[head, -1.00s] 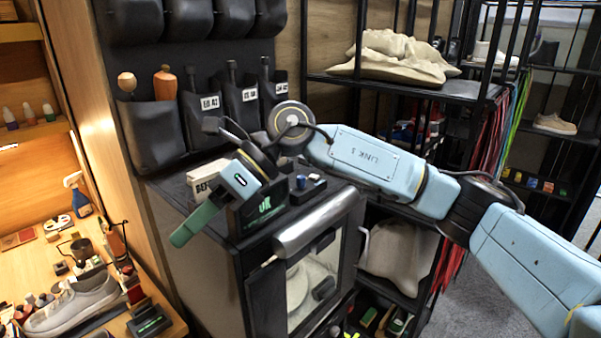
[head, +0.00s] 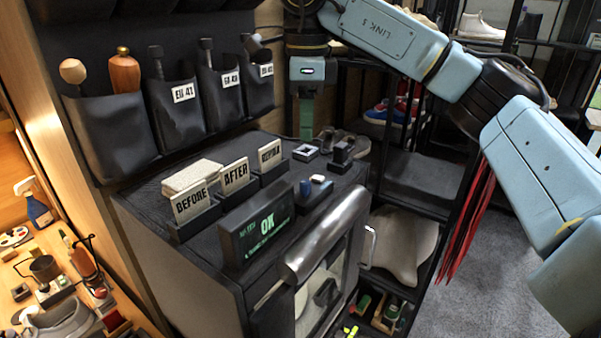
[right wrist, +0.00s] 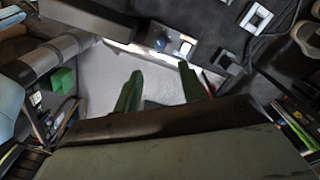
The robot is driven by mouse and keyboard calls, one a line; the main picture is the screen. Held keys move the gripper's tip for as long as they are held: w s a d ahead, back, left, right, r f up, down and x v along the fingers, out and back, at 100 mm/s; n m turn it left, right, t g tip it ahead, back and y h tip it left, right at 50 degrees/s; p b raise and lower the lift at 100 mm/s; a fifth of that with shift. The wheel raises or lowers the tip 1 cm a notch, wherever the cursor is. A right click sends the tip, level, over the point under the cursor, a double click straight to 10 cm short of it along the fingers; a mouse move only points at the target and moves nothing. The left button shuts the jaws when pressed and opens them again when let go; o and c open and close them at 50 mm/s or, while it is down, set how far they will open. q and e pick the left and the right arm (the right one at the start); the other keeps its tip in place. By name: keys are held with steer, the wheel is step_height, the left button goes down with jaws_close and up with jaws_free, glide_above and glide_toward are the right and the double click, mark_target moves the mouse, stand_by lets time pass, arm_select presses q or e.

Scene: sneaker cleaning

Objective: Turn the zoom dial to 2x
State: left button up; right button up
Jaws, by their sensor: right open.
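My right gripper (head: 306,128) points down with green fingers at the back of the black cabinet top, seen edge-on in the head view. In the right wrist view its two fingers (right wrist: 160,88) are apart with nothing between them. A small dark control box (head: 314,194) with a blue knob (head: 305,187) and a white part sits near the cabinet's front edge. It also shows above the fingertips in the right wrist view (right wrist: 170,42), apart from them. I cannot tell which part is the zoom dial or read its setting. My left gripper is out of view.
A screen reading OK (head: 258,225) stands left of the control box. BEFORE (head: 190,202), AFTER and a third card stand behind it. A white square frame (head: 305,152) and a black block (head: 342,153) lie near the gripper. A silver bar (head: 325,235) runs along the cabinet front.

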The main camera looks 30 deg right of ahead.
mark_target(305, 181)
step_height(305, 181, down, 4)
steer(key=shift+s+r+b, duration=0.1)
steer(key=shift+b, duration=0.2)
steer(key=shift+f, duration=0.95)
step_height(305, 181, down, 5)
steer(key=shift+r+p, duration=0.1)
steer(key=shift+p, duration=0.35)
steer(key=shift+f, duration=0.45)
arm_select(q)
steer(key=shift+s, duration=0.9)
arm_select(e)
jaws_close()
